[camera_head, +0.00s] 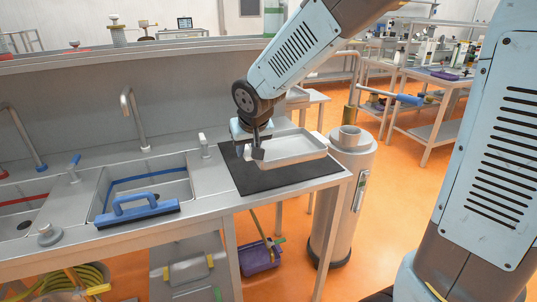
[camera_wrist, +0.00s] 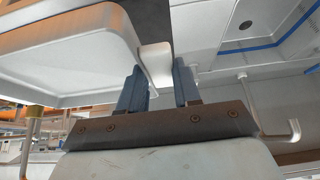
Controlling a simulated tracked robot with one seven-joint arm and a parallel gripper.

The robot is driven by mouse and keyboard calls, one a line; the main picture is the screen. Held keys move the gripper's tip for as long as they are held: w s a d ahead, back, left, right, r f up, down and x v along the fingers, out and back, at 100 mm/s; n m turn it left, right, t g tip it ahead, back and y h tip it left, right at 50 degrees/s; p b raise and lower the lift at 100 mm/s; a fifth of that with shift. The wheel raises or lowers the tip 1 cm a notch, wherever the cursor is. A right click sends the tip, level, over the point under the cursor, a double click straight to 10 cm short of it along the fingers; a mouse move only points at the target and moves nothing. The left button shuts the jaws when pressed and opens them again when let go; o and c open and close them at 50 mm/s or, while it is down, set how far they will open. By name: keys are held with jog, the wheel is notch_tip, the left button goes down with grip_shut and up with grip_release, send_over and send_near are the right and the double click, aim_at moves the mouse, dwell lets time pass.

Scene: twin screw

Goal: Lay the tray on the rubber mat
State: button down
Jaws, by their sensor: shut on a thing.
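The pale metal tray (camera_head: 298,147) is a shallow rectangle over the right and back part of the black rubber mat (camera_head: 240,178). It looks roughly level; whether its underside touches the mat I cannot tell. My gripper (camera_head: 252,152) is at the tray's left end, shut on its rim. In the wrist view the tray (camera_wrist: 70,55) fills the upper left, and its edge runs between the two blue fingers of my gripper (camera_wrist: 158,78). A strip of the dark mat (camera_wrist: 155,12) shows at the top there. The mat's front and left parts are bare.
A sink basin with a blue-handled squeegee (camera_head: 137,209) across its front edge lies left of the mat. A small tap (camera_head: 204,146) stands between them. A grey cylindrical bin (camera_head: 345,195) stands close to the counter's right end.

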jog(key=w+f, duration=0.1)
jog(key=w, duration=0.2)
jog(key=w+f, duration=0.1)
jog(key=w, duration=0.2)
jog(key=w+d+f, duration=0.1)
jog(key=w+f, duration=0.1)
jog(key=w, duration=0.1)
jog(key=x, duration=0.3)
jog(key=d+x, duration=0.1)
jog(key=x, duration=0.1)
jog(key=shift+w, duration=0.5)
jog(key=shift+w+d+f, duration=0.1)
jog(key=shift+w+f, duration=0.5)
jog(key=shift+f, duration=1.7)
jog(key=c, duration=0.8)
grip_release()
jog(key=shift+r, duration=0.15)
jog(key=v, duration=1.2)
